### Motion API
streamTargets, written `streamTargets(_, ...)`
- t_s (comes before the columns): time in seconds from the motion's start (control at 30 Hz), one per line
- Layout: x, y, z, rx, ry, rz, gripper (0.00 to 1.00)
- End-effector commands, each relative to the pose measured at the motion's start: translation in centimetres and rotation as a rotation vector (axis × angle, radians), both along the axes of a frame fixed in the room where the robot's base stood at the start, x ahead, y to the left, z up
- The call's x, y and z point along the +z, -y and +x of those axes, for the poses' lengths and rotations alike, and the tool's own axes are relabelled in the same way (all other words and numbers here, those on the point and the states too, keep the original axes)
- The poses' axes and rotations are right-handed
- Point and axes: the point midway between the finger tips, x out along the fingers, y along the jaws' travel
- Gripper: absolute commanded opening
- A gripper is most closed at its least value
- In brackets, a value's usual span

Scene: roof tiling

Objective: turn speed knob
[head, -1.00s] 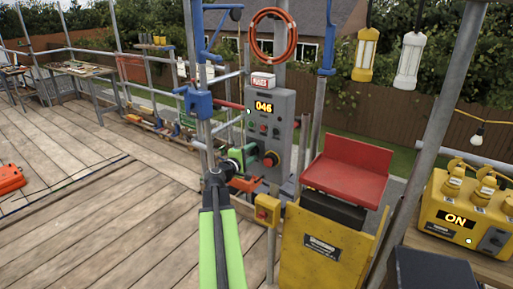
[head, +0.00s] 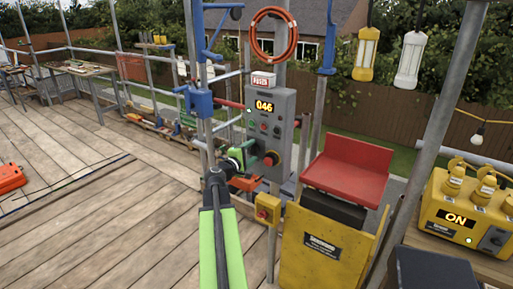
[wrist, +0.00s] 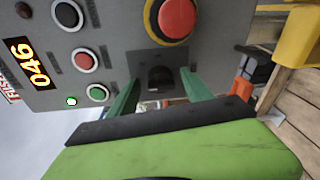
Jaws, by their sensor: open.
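The grey control panel (head: 286,130) stands upright on a scaffold post, with "046" on its display (head: 264,106). In the wrist view it appears turned sideways, with the display (wrist: 27,63) at the left. A black knob (wrist: 160,76) on a dark square plate sits low on the panel and is probably the speed knob. My gripper (wrist: 159,88) is open, with its green fingers on either side of this knob. Whether the fingers touch it I cannot tell. In the head view my gripper (head: 247,155) is at the panel's lower left and the knob is hidden.
A red mushroom button (wrist: 177,17) with a yellow ring is close beside the knob. A red seat (head: 347,170) and a yellow board (head: 325,245) stand at the right. The wooden deck at left is mostly clear.

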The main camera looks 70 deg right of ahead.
Motion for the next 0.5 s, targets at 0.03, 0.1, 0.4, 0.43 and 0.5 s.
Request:
streamTargets(0.03,0.0,-0.2,0.0,0.000,0.000,0.000,0.58)
streamTargets(0.1,0.1,-0.8,0.1,0.001,0.000,0.000,0.58)
streamTargets(0.4,0.7,-6.2,0.5,0.002,-0.001,0.000,0.58)
streamTargets(0.43,0.7,-6.6,0.6,0.002,-0.001,-0.001,0.58)
streamTargets(0.5,0.7,-7.3,0.7,0.002,-0.001,-0.001,0.58)
